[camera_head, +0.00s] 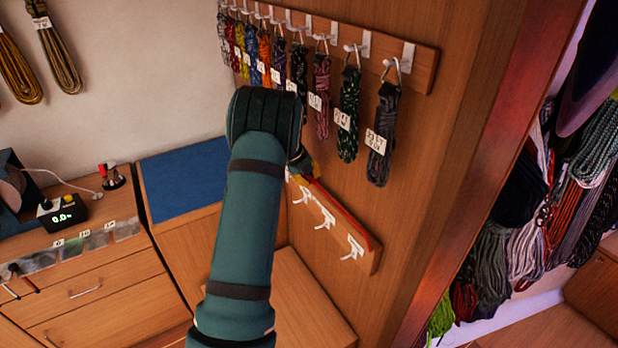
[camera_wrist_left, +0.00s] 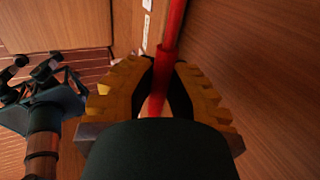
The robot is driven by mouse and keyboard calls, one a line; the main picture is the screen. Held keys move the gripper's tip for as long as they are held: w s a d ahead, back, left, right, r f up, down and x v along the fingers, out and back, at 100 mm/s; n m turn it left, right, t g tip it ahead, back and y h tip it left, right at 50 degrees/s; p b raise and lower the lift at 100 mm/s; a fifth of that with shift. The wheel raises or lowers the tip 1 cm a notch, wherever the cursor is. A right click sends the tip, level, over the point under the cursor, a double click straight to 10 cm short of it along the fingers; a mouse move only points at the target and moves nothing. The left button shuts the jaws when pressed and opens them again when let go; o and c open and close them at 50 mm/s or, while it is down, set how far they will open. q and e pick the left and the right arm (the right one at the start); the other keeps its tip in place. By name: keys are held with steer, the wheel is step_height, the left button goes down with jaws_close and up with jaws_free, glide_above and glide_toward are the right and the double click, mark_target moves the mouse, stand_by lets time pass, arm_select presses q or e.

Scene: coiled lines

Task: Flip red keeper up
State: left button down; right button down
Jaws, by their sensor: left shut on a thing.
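The red keeper (camera_head: 345,214) is a thin red bar along the lower wooden hook rail (camera_head: 376,262) on the cabinet side. It slopes down to the right, above the white hooks (camera_head: 325,216). My left gripper (camera_head: 308,172) is at the keeper's upper left end, partly hidden behind my own wrist. In the left wrist view, the yellow fingers of my left gripper (camera_wrist_left: 166,85) are shut on the red keeper (camera_wrist_left: 173,32), which runs between them. My right gripper (camera_wrist_left: 45,85) shows dark and small at the left of that view; its finger opening is unclear.
An upper rail (camera_head: 419,66) carries several labelled rope coils (camera_head: 381,130) close above my left wrist. A blue-topped cabinet (camera_head: 185,178) stands to the left. A low wooden surface (camera_head: 305,310) lies below the lower rail. More ropes hang at the right.

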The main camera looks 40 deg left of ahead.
arm_select(q)
steer(key=shift+w+a+r, duration=0.1)
steer(key=shift+r, duration=0.2)
steer(key=c, duration=0.9)
jaws_free()
steer(key=shift+c, duration=0.2)
steer(key=shift+f, duration=0.15)
steer(key=v, duration=1.2)
